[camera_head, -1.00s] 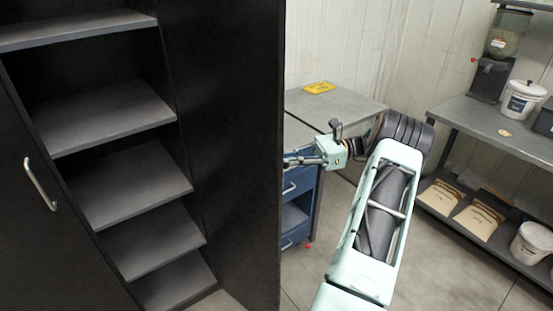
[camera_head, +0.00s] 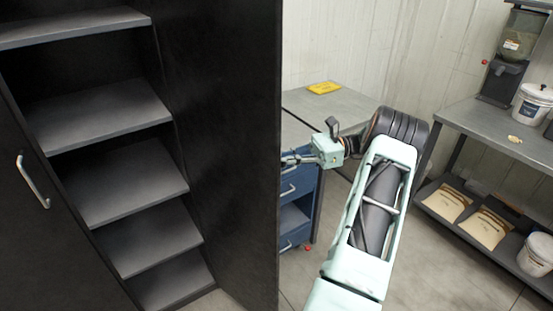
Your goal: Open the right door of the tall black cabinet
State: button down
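The tall black cabinet (camera_head: 120,110) fills the left of the view, with several dark shelves showing inside. Its right door (camera_head: 228,150) stands swung wide open, its inner face toward me. Its left door (camera_head: 30,190) is at the far left with a silver bar handle (camera_head: 33,181). The right door's own handle is hidden on its far side. My gripper (camera_head: 290,160) is at the door's outer edge, on the far side. Its fingers are partly hidden behind the door, so I cannot tell whether they are open or shut or touching the handle.
A blue drawer cart (camera_head: 297,188) and a grey table (camera_head: 340,104) with a yellow item (camera_head: 323,88) stand behind my gripper. A metal shelf unit (camera_head: 470,118) with a dispenser, white buckets and bags stands at right. Floor between is clear.

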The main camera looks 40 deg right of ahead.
jog(key=shift+s+d+f, duration=0.1)
jog(key=shift+s, duration=0.05)
jog(key=c, duration=2.2)
grip_release()
jog(key=shift+s+d, duration=0.1)
jog(key=shift+o, duration=0.6)
jog(key=v, duration=0.7)
jog(key=shift+d, duration=0.15)
